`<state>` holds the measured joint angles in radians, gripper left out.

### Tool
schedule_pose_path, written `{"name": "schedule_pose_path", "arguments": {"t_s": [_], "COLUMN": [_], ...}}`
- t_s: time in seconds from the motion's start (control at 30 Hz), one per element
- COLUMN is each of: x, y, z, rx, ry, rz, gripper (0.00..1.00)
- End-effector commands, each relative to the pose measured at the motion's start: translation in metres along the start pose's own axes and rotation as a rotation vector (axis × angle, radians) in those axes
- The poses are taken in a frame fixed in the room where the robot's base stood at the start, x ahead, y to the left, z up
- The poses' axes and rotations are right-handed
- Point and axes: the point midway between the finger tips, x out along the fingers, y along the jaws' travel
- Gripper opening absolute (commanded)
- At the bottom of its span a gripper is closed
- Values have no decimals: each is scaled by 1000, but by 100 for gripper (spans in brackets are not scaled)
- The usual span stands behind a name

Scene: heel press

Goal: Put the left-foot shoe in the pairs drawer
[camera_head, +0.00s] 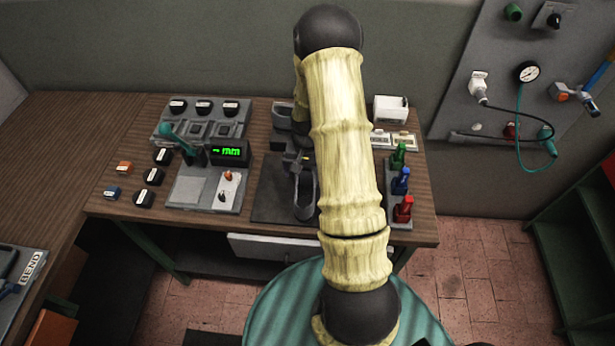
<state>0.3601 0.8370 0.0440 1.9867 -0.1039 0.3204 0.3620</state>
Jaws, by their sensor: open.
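I cannot make out any left-foot shoe in the head view. A white drawer front (268,247) shows under the bench's front edge, partly behind my arm; I see no label on it, and I cannot tell whether it is the pairs drawer. My arm rises through the middle of the view and folds back down behind itself.
The wooden bench (420,232) carries a green-lit display (230,152), a teal lever (180,138), several small labelled blocks, a white box (390,109) and green, blue and red bottle-like items (401,182). A tool board (515,75) hangs at right. Green shelves (580,250) stand at far right.

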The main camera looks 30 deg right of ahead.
Motion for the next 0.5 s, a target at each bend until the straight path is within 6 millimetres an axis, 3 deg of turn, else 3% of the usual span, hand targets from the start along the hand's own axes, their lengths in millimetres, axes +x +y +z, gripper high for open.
{"name": "schedule_pose_path", "arguments": {"t_s": [0.17,0.5], "x": [14,16], "y": [0,0], "z": [0,0], "rx": [0,0], "ry": [-1,1], "rz": [0,0], "gripper": [97,97]}}
